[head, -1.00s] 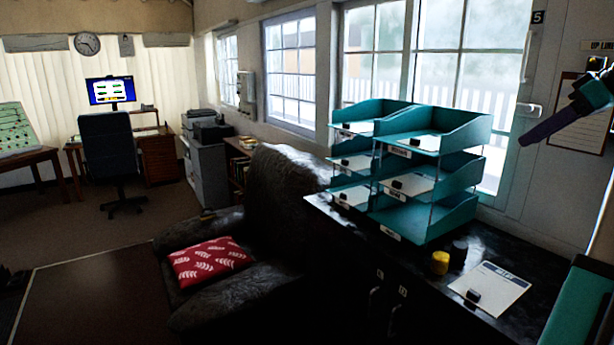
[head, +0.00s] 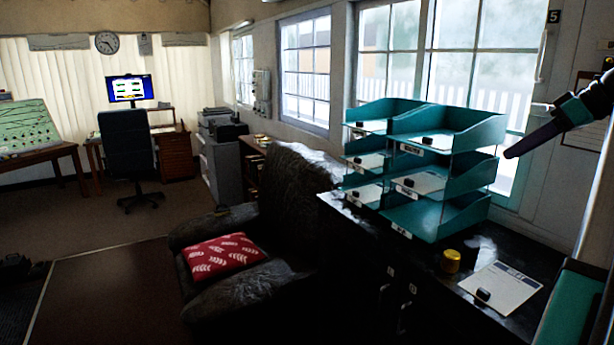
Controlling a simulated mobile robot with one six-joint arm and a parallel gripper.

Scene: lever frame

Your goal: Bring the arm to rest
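My arm enters at the right edge, dark with a teal band. It ends in my gripper (head: 512,152), a narrow purple tip pointing left and slightly down. It is seen side-on, so I cannot tell whether the fingers are open or shut. In the picture the tip overlaps the bright window and door area, just right of the teal trays. I see nothing hanging from it. How far it is from the trays in depth is not clear.
Stacked teal letter trays (head: 437,222) stand on a dark cabinet (head: 440,287), with a yellow-topped pot (head: 451,261) and a paper sheet (head: 518,293). A dark armchair (head: 295,200) with a red cushion (head: 221,257) stands left of it. Open floor (head: 85,215) lies further left.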

